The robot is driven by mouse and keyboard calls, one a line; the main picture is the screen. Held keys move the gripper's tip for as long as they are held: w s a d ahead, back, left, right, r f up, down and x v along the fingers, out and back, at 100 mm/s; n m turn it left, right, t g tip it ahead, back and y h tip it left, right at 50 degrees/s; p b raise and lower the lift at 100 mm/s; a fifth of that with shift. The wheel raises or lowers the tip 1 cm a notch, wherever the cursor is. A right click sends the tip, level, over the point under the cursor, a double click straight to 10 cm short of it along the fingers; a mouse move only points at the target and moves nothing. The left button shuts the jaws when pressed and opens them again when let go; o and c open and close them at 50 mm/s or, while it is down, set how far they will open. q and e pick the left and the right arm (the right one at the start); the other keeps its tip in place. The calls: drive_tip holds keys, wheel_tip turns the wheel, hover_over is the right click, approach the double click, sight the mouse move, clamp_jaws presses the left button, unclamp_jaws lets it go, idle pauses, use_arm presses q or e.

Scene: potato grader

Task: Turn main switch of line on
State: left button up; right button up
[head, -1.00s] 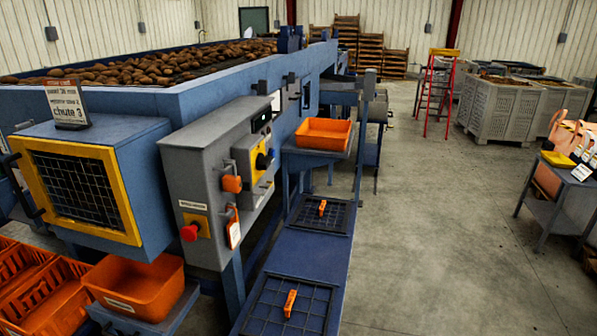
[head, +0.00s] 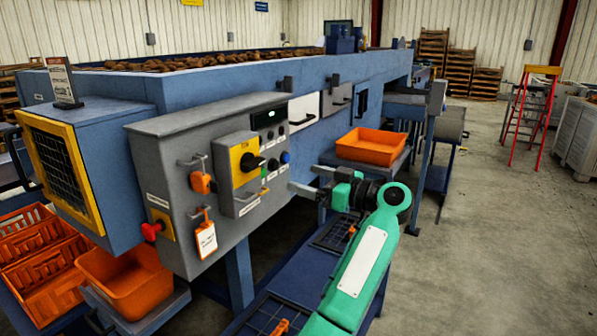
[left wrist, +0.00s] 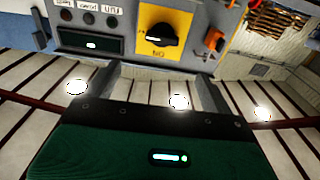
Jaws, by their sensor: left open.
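The main switch (head: 252,162) is a black rotary knob on a yellow plate, on the front of the grey control box (head: 165,150). Its handle looks roughly sideways. In the left wrist view the knob (left wrist: 158,36) shows upside down, with a label reading ON beside it on the plate. My left gripper (head: 304,179) is open and empty, to the right of the switch and apart from it. In the left wrist view its two fingers (left wrist: 160,74) point toward the switch panel, with the knob beyond their tips. My right gripper is not in view.
Near the switch are an orange padlock (head: 202,183), a hanging tag (head: 205,238), a red button (head: 151,231), small push buttons and a dark display (head: 269,116). An orange tray (head: 371,146) stands behind my gripper. Open floor (head: 470,230) lies to the right.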

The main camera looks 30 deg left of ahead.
use_arm(q)
drive_tip(key=p, duration=0.3)
approach(258, 165)
drive_tip(key=a, duration=0.7)
drive_tip(key=shift+w+a+r, duration=0.2)
drive_tip(key=shift+w+r, duration=0.1)
drive_tip(key=shift+r, duration=0.05)
drive_tip(key=shift+w+a+f, duration=0.1)
drive_tip(key=shift+a, duration=0.55)
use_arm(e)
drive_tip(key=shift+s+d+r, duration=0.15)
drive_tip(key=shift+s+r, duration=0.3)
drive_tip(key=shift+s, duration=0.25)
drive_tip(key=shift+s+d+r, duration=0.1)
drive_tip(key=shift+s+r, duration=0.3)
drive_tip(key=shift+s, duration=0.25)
use_arm(q)
drive_tip(key=shift+c, duration=0.4)
drive_tip(key=c, duration=0.9)
